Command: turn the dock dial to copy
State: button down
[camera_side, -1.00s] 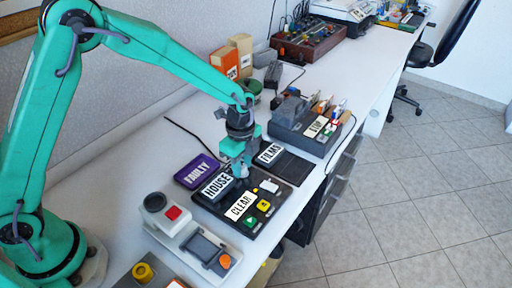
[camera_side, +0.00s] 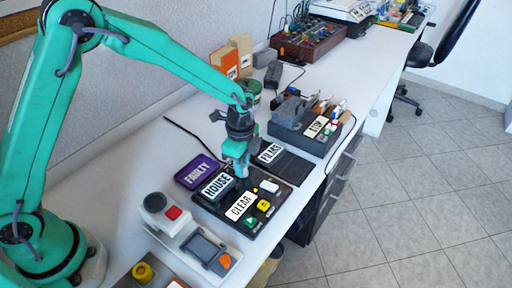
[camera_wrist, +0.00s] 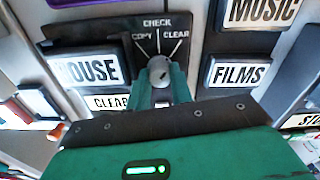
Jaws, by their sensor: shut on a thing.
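The dock (camera_side: 279,202) is a black panel on the white bench. Its dial (camera_wrist: 159,70) is a small grey knob in the wrist view, with COPY printed to its upper left, CHECK above and CLEAR to its upper right. My gripper (camera_wrist: 160,84) points down at the dock, its green fingers shut on the dial from both sides. In the side view my gripper (camera_side: 241,172) stands over the dock's far part and hides the dial. I cannot tell for sure which word the dial points to.
HOUSE (camera_side: 217,185) and CLEAR (camera_side: 241,205) plates are close to the gripper on the dock. A FILMS block (camera_side: 269,153) stands just beyond it, a purple FAULTY case (camera_side: 197,172) to its left. A grey device (camera_side: 207,250) sits in front.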

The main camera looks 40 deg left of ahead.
jog(key=n, duration=1.1)
jog(key=shift+n, duration=0.3)
jog(key=n, duration=0.4)
dwell(0.4)
jog(key=c, duration=1.5)
grip_release()
jog(key=shift+r, duration=0.1)
